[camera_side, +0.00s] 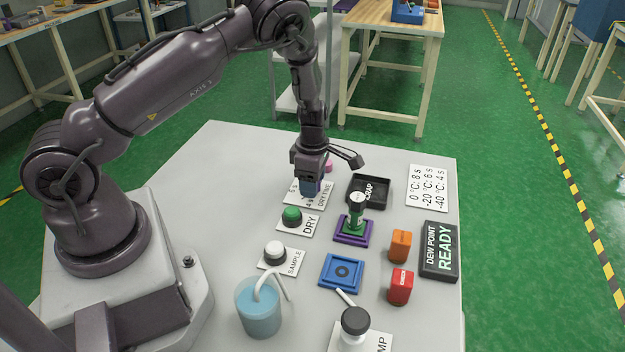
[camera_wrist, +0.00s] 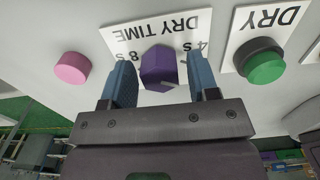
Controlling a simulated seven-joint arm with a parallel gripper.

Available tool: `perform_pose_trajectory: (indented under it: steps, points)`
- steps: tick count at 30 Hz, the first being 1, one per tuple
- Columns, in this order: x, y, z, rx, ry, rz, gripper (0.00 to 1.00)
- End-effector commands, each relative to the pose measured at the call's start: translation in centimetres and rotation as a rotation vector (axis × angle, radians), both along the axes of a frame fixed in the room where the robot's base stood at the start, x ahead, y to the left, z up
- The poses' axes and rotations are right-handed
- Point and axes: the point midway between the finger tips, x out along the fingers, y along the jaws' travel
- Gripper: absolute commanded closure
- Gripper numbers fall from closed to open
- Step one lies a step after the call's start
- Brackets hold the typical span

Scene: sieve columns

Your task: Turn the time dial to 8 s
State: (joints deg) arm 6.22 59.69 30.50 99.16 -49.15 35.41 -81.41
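The purple time dial (camera_wrist: 157,66) stands on the white DRY TIME plate (camera_wrist: 117,38) in the wrist view. A pale pointer line shows on the dial's lower right part in that view. The "8 s" mark is left of the dial and "4 s" is right of it. My gripper (camera_wrist: 161,72) has its two blue fingers on either side of the dial, with small gaps visible, so it looks open around it. In the side view my gripper (camera_side: 311,186) is low over the DRY TIME plate and hides most of the dial.
A pink button (camera_wrist: 72,67) and the green DRY button (camera_side: 292,214) flank the dial. A black scrap tray (camera_side: 371,192) and a purple stand (camera_side: 352,232) are close by. A card (camera_side: 428,187) lists temperatures with times. The dew point display (camera_side: 439,250) reads READY.

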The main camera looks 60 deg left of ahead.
Motion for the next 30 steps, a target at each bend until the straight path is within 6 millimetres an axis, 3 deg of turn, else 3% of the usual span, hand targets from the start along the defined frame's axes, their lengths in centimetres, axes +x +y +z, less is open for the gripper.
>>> perform_pose_trajectory:
  steps: [1,5,6,17,30]
  points:
    - [0.00,0.00,0.02,0.000,0.000,0.000,0.58]
    - [-0.01,-0.01,0.03,0.000,0.000,0.000,0.88]
    - [0.00,0.00,0.03,0.000,0.000,0.000,0.89]
    - [-0.01,-0.04,0.05,-0.001,0.000,-0.060,0.89]
    - [0.01,0.01,0.07,-0.001,0.000,-0.404,0.89]
